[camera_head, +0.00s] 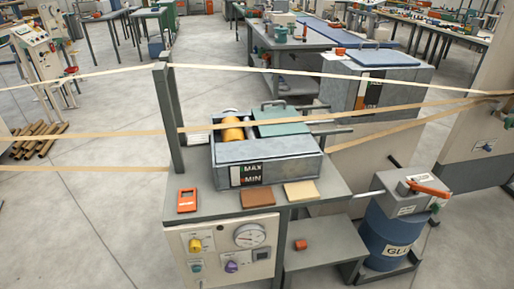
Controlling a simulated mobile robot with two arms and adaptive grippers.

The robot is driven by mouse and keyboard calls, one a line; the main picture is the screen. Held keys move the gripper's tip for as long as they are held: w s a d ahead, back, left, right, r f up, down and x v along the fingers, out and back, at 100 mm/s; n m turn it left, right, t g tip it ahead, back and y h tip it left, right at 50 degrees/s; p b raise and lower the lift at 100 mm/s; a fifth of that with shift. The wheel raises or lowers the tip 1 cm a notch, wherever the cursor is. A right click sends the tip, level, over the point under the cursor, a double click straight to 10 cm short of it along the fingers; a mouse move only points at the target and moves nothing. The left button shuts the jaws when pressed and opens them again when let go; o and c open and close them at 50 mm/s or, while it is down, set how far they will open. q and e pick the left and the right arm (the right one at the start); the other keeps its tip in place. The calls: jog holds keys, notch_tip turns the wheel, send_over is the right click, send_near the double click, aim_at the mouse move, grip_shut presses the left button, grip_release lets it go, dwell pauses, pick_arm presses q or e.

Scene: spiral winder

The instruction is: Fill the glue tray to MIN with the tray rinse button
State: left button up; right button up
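The glue tray (300,168) is a grey box on a bench, with a yellow roller (232,130) in it and a green lid (280,128) at its back right. A level gauge (248,174) marked MAX and MIN is on its front; the glue level is too small to read. Labels are unreadable, so I cannot tell which control is the tray rinse button. Neither gripper is in view.
Tan paper strips (100,133) cross the scene at tray height, past a dark post (168,115). A blue glue drum (388,238) with an orange handle (428,188) stands right. An orange device (187,200) lies on the bench. The floor at left front is clear.

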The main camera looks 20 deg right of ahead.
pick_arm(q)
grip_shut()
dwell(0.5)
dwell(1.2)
